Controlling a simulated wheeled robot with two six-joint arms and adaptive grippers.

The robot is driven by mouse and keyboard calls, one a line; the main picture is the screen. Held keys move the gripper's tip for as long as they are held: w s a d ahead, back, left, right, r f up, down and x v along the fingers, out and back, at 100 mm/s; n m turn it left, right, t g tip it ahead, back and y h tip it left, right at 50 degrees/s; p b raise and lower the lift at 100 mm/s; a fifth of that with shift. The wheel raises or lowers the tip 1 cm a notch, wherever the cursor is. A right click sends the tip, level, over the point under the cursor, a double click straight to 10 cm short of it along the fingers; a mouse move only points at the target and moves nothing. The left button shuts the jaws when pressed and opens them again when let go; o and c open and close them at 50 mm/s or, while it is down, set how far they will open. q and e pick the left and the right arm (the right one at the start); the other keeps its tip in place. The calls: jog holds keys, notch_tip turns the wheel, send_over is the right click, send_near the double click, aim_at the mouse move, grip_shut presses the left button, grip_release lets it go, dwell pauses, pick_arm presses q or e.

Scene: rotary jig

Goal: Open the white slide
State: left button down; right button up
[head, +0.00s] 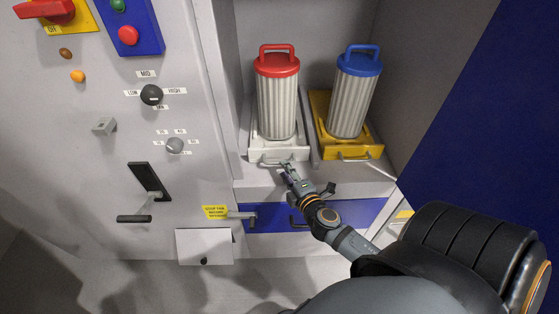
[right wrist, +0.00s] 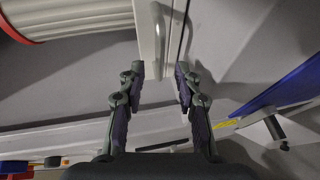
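The white slide (head: 256,146) is a pale tray in the left bay of the recess, with a red-capped ribbed filter cylinder (head: 278,105) standing on it. Its bar handle (head: 268,159) is on the front edge. In the right wrist view the handle (right wrist: 159,35) runs toward the gap between my fingers. My right gripper (head: 287,170) is just in front of the slide, near the handle's right end. Its fingers (right wrist: 159,80) are spread on either side of the handle's near end, not closed on it. My left gripper is not in view.
A yellow slide (head: 372,145) with a blue-capped cylinder (head: 354,95) stands to the right. Below is a blue drawer front (head: 275,218). A panel of knobs and levers (head: 110,190) is at left; a dark blue door (head: 490,120) is at right.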

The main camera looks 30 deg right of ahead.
jog(key=p+x, duration=0.1)
jog(key=x, duration=0.4)
jog(key=shift+w, duration=0.2)
grip_shut()
